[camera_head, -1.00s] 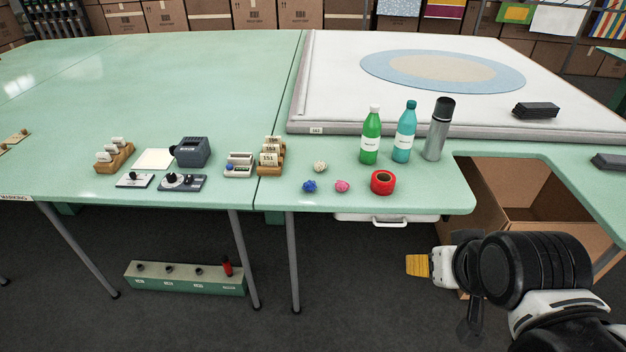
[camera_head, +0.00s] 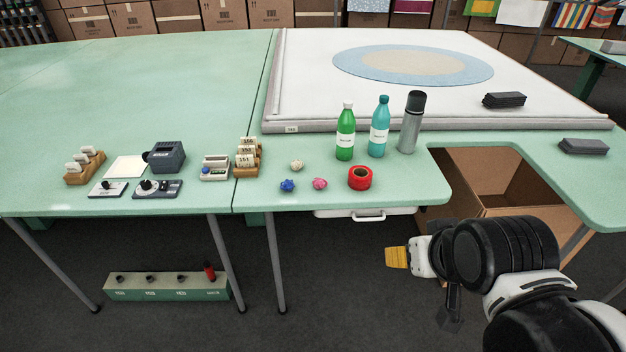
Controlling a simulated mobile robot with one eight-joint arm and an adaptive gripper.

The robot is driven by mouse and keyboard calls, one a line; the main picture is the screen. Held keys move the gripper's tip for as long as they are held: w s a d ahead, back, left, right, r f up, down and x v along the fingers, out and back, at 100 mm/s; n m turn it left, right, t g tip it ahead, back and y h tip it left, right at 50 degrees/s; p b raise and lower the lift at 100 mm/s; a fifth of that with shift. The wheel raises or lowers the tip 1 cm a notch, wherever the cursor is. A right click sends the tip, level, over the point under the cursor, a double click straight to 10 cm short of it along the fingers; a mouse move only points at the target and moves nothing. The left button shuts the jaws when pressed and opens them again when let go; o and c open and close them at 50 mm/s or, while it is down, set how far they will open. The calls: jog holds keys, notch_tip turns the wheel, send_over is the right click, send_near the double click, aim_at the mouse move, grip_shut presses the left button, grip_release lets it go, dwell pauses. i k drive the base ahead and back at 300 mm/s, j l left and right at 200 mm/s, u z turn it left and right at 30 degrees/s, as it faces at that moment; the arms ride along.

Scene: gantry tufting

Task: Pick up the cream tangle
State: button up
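The cream tangle (camera_head: 297,165) is a small off-white ball of yarn on the green table, behind a blue tangle (camera_head: 287,185) and a pink tangle (camera_head: 320,183). It is in plain view and nothing touches it. My gripper (camera_head: 397,257), with a yellow-orange tip, is in front of the table's front edge, right of and nearer than the tangles, well apart from them. It shows nearly edge-on, so I cannot tell whether its fingers are open or shut. I see nothing held in it.
A red tape roll (camera_head: 360,178) lies right of the tangles. A green bottle (camera_head: 345,132), a teal bottle (camera_head: 379,128) and a grey flask (camera_head: 411,124) stand behind it. A wooden card holder (camera_head: 246,170) is to the left. A cardboard box (camera_head: 500,190) is below the table cutout.

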aim_at(296, 164)
jog(key=i+j+u, duration=0.1)
jog(key=j, duration=0.35)
jog(key=i+j+u, duration=0.1)
jog(key=j, duration=0.3)
jog(key=i+j, duration=0.15)
jog(key=j, duration=0.3)
jog(key=i+j+u, duration=0.15)
jog(key=j, duration=0.25)
jog(key=i+j+u, duration=0.1)
jog(key=j, duration=0.3)
